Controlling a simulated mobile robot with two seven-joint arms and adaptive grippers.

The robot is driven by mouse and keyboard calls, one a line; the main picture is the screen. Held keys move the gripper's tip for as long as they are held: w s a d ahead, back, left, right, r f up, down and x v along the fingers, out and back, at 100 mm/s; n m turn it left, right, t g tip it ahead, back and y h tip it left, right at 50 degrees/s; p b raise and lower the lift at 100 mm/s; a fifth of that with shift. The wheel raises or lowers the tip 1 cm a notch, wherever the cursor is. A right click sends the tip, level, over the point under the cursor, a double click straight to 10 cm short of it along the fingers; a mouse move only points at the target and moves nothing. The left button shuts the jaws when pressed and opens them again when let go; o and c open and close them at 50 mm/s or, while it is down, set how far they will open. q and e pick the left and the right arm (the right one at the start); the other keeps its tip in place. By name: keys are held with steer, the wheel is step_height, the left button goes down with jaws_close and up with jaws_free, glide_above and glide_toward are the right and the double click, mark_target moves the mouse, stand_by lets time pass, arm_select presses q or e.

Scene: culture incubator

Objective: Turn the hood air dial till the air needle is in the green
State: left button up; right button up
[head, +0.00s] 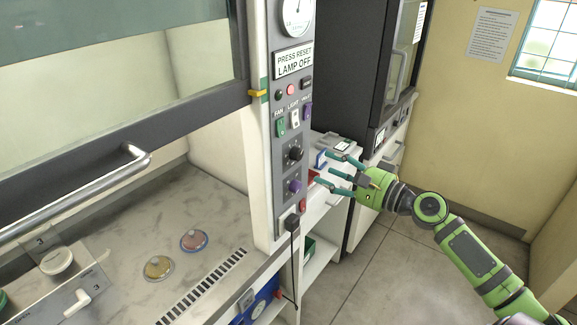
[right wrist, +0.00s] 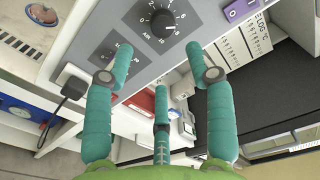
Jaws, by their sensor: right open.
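The black air dial (head: 296,153) is on the hood's grey control post, below the rocker switches. In the right wrist view the dial (right wrist: 163,22) shows at the top, with a numbered scale and the word AIR beside it. The round white gauge (head: 296,14) is at the top of the post and cut off by the picture's edge. I cannot make out a green zone. My right gripper (head: 324,172) is open and empty, to the right of the post and apart from the dial. Its teal fingers (right wrist: 160,76) are spread below the dial in the right wrist view. My left gripper is not in view.
A black plug (head: 292,223) with a cord is lower on the post. The raised sash (head: 120,110) and two dishes are at left. A dark incubator (head: 350,70) stands behind my right gripper.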

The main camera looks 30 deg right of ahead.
mark_target(300, 155)
steer(key=shift+y, duration=0.3)
steer(key=w+p, duration=0.1)
steer(key=w+a+r, duration=0.1)
steer(key=w, duration=0.1)
steer(key=w+a+p, duration=0.1)
steer(key=w, duration=0.1)
steer(key=shift+a+r+p, duration=0.2)
steer(key=shift+p, duration=0.1)
steer(key=shift+w+a+f, duration=0.1)
steer(key=shift+w+a, duration=0.2)
steer(key=shift+w, duration=0.3)
steer(key=shift+w+a+f+p, duration=0.1)
steer(key=shift+w+f+p, duration=0.05)
steer(key=shift+w+p, duration=0.15)
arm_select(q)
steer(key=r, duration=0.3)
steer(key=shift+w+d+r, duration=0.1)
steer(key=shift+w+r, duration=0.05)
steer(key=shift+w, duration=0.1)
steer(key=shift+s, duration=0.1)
arm_select(e)
jaws_close()
